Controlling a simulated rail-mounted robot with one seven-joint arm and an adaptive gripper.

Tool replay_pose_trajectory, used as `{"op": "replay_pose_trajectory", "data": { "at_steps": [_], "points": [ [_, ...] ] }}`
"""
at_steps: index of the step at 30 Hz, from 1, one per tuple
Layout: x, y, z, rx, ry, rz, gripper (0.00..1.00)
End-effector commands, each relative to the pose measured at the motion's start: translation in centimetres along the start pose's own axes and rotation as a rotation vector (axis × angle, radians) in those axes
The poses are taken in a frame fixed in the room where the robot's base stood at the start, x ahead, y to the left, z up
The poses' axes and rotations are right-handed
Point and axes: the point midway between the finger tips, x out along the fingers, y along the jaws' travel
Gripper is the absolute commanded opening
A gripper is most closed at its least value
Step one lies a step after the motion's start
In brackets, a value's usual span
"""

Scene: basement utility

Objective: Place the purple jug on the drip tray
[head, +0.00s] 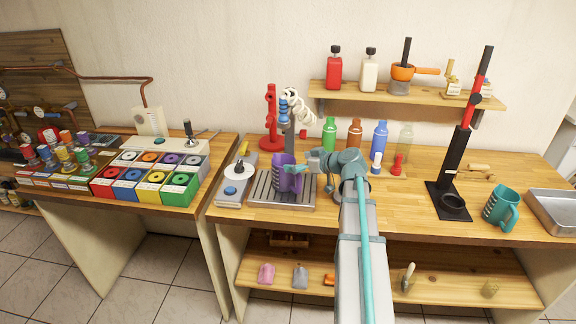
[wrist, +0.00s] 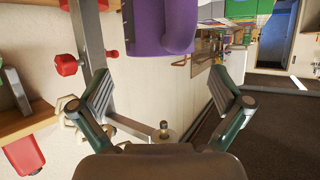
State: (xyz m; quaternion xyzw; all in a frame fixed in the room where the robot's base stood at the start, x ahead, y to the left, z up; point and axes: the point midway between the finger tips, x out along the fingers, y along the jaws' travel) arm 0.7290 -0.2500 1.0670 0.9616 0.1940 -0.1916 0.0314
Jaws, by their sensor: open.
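The purple jug (head: 283,172) stands upright over the slatted metal drip tray (head: 264,200) on the main bench and looks to rest on its slats. It also shows at the top of the wrist view (wrist: 160,24), cut off by the frame edge. My gripper (head: 298,170) is at the jug's right side in the head view, partly overlapping it. In the wrist view my gripper (wrist: 162,92) has its fingers spread wide with nothing between them, and the jug lies beyond the fingertips. Whether a finger touches the jug cannot be told.
A scale-like device (head: 235,178) stands left of the tray. A red stand (head: 270,118) and a coiled white hose (head: 294,103) are behind it. Several bottles (head: 355,134) stand at the back. A teal jug (head: 501,207) and black stand (head: 453,170) are to the right.

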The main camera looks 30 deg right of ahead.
Motion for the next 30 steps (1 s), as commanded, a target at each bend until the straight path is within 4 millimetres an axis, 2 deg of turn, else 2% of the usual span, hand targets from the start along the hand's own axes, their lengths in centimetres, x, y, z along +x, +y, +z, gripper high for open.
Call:
{"op": "replay_pose_trajectory", "data": {
  "at_steps": [1,6,12,26,30],
  "points": [
    [-1.1,0.0,0.3,0.000,0.001,0.003,1.00],
    [-3.9,0.0,0.2,0.001,0.001,0.003,1.00],
    [-5.5,0.0,0.1,0.000,0.000,0.001,1.00],
    [-5.7,0.0,0.0,0.001,0.000,0.000,1.00],
    [-4.7,-0.5,-0.2,0.009,0.007,-0.013,1.00]
  ]
}}
